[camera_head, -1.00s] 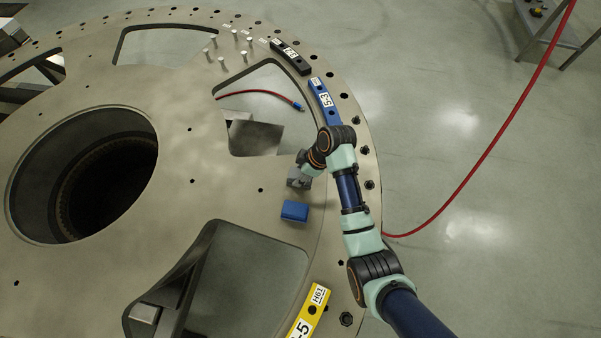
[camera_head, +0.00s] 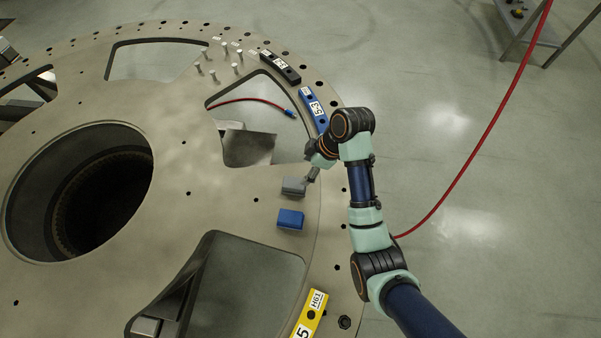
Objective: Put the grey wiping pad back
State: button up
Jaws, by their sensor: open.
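The grey wiping pad (camera_head: 293,186) lies on the turret plate (camera_head: 215,205), just behind a blue block (camera_head: 290,219). My gripper (camera_head: 310,177) is open at the pad's right side, low over the plate. The fingers are small in this view, and I cannot tell whether they touch the pad. My arm comes in from the lower right.
A blue bar marked 5-3 (camera_head: 312,103) and a black bar (camera_head: 279,66) lie along the plate's rim. A yellow bar (camera_head: 311,314) is at the bottom. Several upright pins (camera_head: 213,75) stand at the back. Large cut-outs open the plate. A red hose (camera_head: 480,150) hangs at right.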

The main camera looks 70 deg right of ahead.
jog(key=shift+s+r, duration=0.25)
jog(key=shift+r, duration=0.3)
jog(key=w+a+r+t+h, duration=0.15)
jog(key=w+a+r, duration=0.25)
jog(key=w+a, duration=0.6)
jog(key=w+a+r+t+h, duration=0.1)
jog(key=w+a+r+t, duration=0.4)
jog(key=a, duration=0.9)
jog(key=a+r+m+t+y, duration=0.1)
jog(key=a+r, duration=0.2)
jog(key=a, duration=0.4)
jog(key=a+r, duration=0.4)
jog(key=a, duration=0.4)
jog(key=shift+s+a+r+m+t+y, duration=0.15)
jog(key=shift+a+r+m+t+y, duration=0.1)
jog(key=shift+m+t+y, duration=0.15)
